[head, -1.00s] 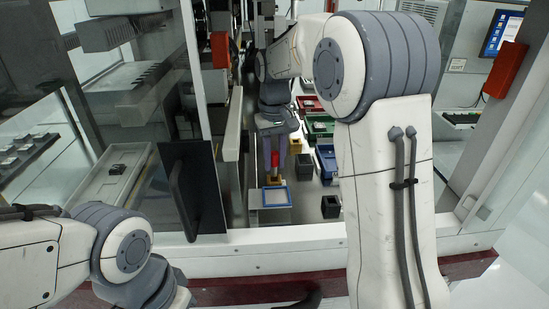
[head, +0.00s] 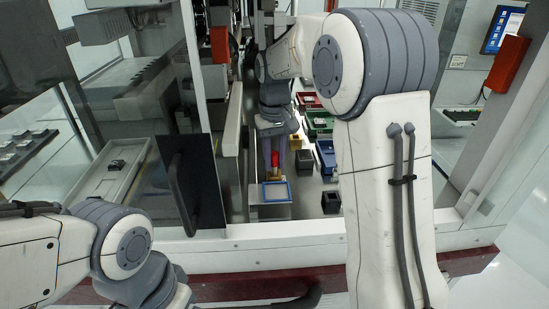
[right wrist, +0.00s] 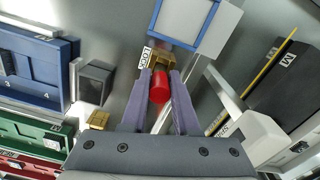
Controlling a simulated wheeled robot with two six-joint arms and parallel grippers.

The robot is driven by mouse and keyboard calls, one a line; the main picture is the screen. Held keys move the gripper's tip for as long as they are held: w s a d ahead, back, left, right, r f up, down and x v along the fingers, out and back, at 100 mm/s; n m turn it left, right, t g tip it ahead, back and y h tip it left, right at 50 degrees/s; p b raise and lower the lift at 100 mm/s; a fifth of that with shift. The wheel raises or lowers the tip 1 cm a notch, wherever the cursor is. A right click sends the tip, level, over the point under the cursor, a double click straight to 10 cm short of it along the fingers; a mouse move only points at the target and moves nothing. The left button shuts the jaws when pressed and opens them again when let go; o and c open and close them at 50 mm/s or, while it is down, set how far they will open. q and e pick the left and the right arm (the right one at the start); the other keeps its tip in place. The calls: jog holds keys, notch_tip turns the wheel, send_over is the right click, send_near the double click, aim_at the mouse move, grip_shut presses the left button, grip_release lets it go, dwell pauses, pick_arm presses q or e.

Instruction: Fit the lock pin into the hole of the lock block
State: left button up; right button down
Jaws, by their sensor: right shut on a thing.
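The lock pin, with a red cylindrical grip (right wrist: 159,88), is between the purple fingers of my right gripper (right wrist: 161,80), which is shut on it. Its red part also shows in the head view (head: 275,159), below the right gripper (head: 270,150). The brass-coloured lock block (right wrist: 166,60) lies just beyond the fingertips, beside a "LOCK" label. In the head view the block (head: 275,176) shows just below the red grip. The pin's lower end is hidden, so I cannot tell whether it touches the block or is in the hole. My left gripper is not in view.
A blue-framed plate (head: 277,191) is close to the lock block. A black box (head: 330,202) and blue (head: 326,157), green (head: 318,124) and red bins stand to the right. Another small brass block (right wrist: 98,120) lies near the bins. A cabinet ledge (head: 270,237) crosses in front.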

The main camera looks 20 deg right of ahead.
aim_at(274, 154)
jog(key=shift+f+b, duration=0.4)
jog(key=shift+f, duration=0.4)
jog(key=c, duration=0.6)
grip_release()
jog(key=shift+r, duration=0.15)
notch_tip(274, 154, up, 10)
jog(key=shift+r+b, duration=0.1)
jog(key=shift+b, duration=0.25)
